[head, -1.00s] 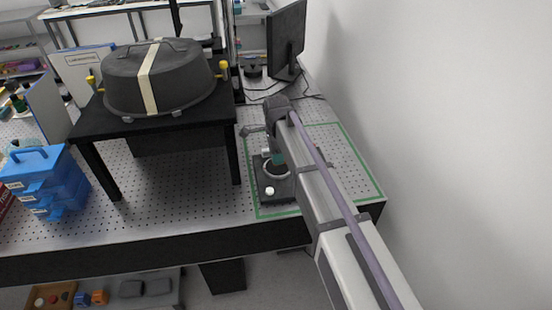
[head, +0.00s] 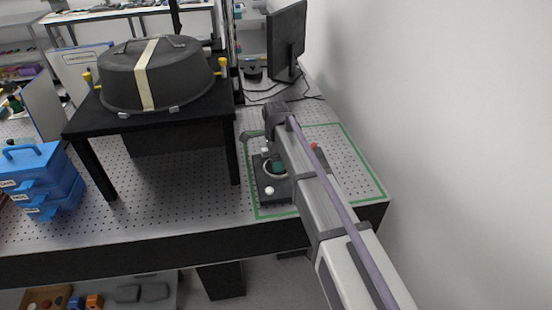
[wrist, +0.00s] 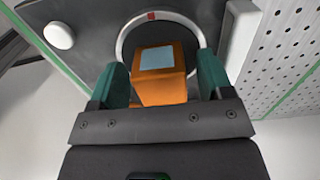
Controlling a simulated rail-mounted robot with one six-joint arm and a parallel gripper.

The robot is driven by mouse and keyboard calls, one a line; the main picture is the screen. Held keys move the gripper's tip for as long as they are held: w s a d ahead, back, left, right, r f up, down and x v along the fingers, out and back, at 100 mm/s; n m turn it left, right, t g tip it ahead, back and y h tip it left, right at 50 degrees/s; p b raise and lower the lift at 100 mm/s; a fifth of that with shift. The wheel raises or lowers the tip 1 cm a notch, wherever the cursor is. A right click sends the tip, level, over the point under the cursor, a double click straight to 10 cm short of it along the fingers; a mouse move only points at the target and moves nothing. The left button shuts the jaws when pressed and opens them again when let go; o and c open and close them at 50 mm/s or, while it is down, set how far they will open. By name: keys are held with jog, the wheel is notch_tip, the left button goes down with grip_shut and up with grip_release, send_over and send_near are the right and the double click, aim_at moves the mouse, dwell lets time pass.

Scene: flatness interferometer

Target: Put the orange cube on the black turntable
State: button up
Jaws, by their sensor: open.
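An orange cube (wrist: 162,70) with a pale blue patch on top shows in the wrist view, between my gripper's two green fingers. It stands inside a pale metal ring (wrist: 122,40) on a dark base (wrist: 88,72). My gripper (wrist: 163,82) is open around the cube; I cannot tell whether either finger touches it. In the head view the dark base (head: 282,195) lies near the front of the perforated table, and my arm hides the cube. I cannot tell whether the dark surface inside the ring is the black turntable.
A white knob (head: 269,190) stands on the base's near corner. A black table (head: 150,122) with a strapped dark cover (head: 118,78) is to the left. A small round black object (head: 253,74) sits near the monitor (head: 287,40). Another orange block (head: 95,301) is on the lower shelf.

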jog(key=shift+r, duration=0.1)
notch_tip(320, 180, up, 8)
jog(key=p, duration=0.8)
jog(key=s+d+n, duration=1.5)
jog(key=s+d, duration=0.6)
jog(key=s, duration=0.4)
jog(key=shift+f, duration=0.2)
jog(key=shift+w+f+b, duration=0.1)
jog(key=shift+f+b, duration=0.75)
jog(key=shift+b, duration=0.1)
